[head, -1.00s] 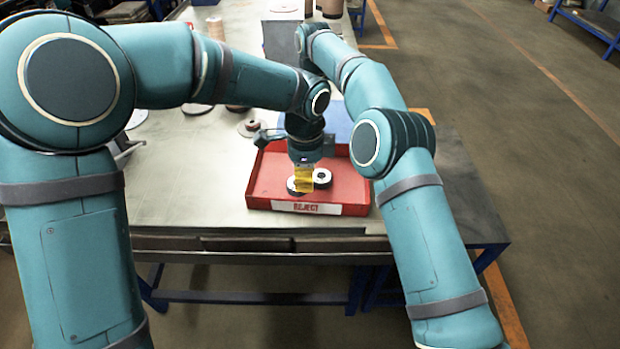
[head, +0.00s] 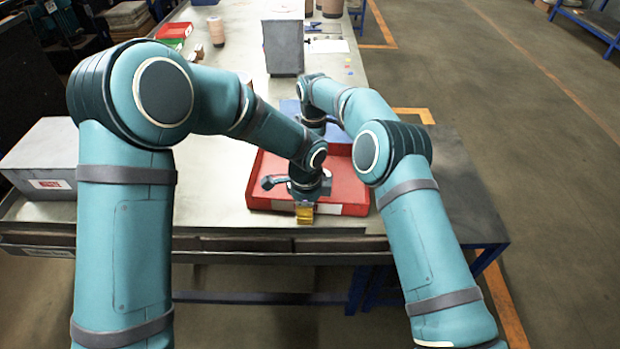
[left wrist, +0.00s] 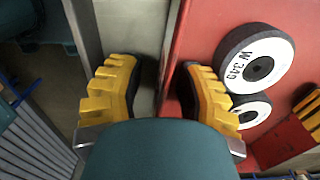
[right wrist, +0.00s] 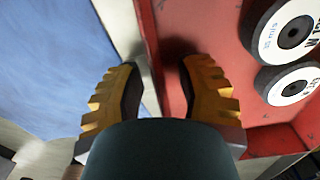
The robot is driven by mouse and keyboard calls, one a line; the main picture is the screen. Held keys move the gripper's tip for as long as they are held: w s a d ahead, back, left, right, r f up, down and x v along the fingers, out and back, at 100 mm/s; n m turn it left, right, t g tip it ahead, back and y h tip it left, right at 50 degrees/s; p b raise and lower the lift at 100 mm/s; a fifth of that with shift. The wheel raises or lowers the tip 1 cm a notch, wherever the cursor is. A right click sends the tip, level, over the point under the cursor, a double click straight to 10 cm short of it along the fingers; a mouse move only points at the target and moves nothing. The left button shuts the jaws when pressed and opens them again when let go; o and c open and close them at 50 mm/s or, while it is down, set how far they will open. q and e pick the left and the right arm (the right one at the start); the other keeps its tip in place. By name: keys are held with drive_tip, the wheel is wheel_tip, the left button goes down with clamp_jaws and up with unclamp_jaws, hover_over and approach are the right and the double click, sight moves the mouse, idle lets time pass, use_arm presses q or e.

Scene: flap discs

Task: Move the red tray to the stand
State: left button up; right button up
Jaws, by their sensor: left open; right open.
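The red tray (head: 347,190) lies on the near part of the table. Flap discs (left wrist: 260,62) sit in it; two show in the right wrist view (right wrist: 290,32). In the head view my left forearm hides them. My left gripper (head: 304,212) is open at the tray's near wall. In the left wrist view its fingers (left wrist: 158,92) are on either side of that wall. My right gripper (right wrist: 160,88) is open around the far wall, mostly hidden in the head view. A flat blue surface (right wrist: 60,60) lies just beyond; I cannot tell whether it is the stand.
A grey block (head: 283,48) stands farther back on the table (head: 225,160). A green and red bin (head: 172,31) and brown cylinders are at the far end. A grey box (head: 45,155) stands at the left. The table's front edge is close to the tray.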

use_arm(q)
drive_tip(key=shift+o, duration=0.3)
use_arm(e)
drive_tip(key=shift+o, duration=0.3)
use_arm(q)
clamp_jaws()
use_arm(e)
clamp_jaws()
use_arm(q)
drive_tip(key=shift+r, duration=0.2)
use_arm(e)
drive_tip(key=shift+r, duration=0.2)
